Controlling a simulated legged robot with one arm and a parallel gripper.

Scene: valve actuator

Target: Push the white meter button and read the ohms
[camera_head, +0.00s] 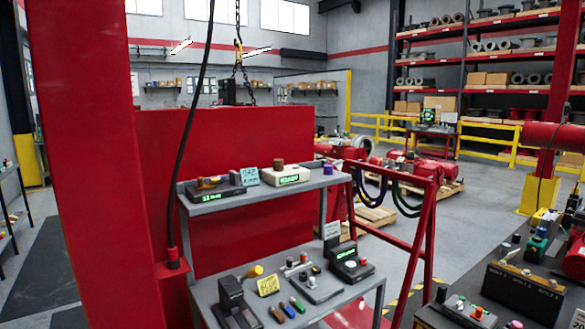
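A white meter (298,174) with a green lit display and a brown knob on top sits on the upper shelf of the grey bench. A dark meter (343,254) with a green display and a round white button (351,264) sits on the lower shelf at the right. Another dark meter (226,195) with a green display and a tan piece on top sits at the upper shelf's left end. The display figures are too small to read. My gripper is not in view.
The upper shelf (222,207) also holds a teal note (250,176) and a purple piece. The lower shelf carries a black device (232,300), a yellow note (268,285) and small coloured pieces. A red post (95,150) stands at left, a red frame (425,240) at right.

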